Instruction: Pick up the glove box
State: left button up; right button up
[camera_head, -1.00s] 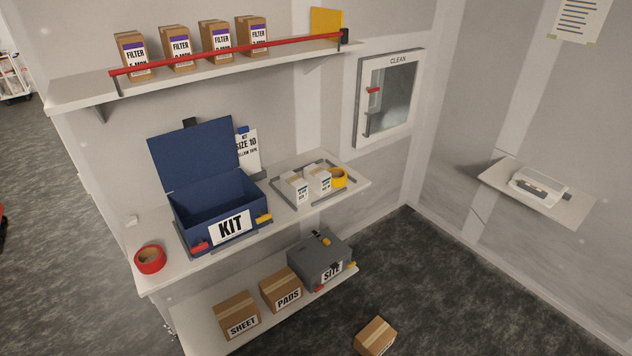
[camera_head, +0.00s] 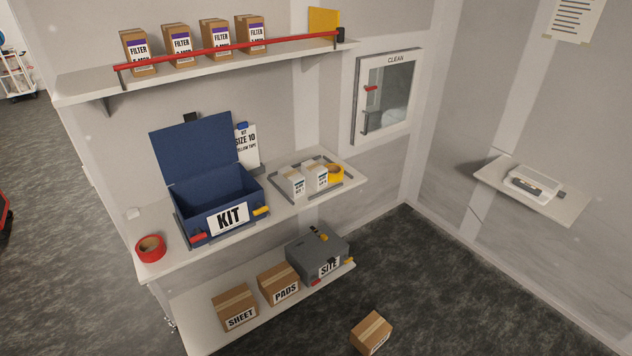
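No box in view has a label that I can read as gloves. Two small white boxes, a left one (camera_head: 291,182) and a right one (camera_head: 315,176), stand side by side in a grey-edged tray (camera_head: 302,203) on the middle shelf. Their labels are too small to read. A yellow tape roll (camera_head: 336,174) lies at their right. A clipboard (camera_head: 247,147) behind reads "KIT SIZE 10" and seemingly "YELLOW TAPE". The open blue case (camera_head: 190,209) marked KIT stands left of the tray; its visible interior looks empty. Neither of my grippers is in view.
A red tape roll (camera_head: 150,248) lies at the middle shelf's left end. The lower shelf holds SHEET (camera_head: 234,306) and PADS (camera_head: 278,283) cartons and a grey SITE case (camera_head: 316,256). A carton (camera_head: 371,332) lies on the floor. A red rail (camera_head: 230,47) fronts several FILTER boxes above.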

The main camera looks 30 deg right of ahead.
aim_at(315, 175)
jog(key=u, duration=0.3)
jog(key=k, duration=0.2)
jog(key=z, duration=1.65)
jog(key=i, duration=1.4)
jog(key=u, duration=0.3)
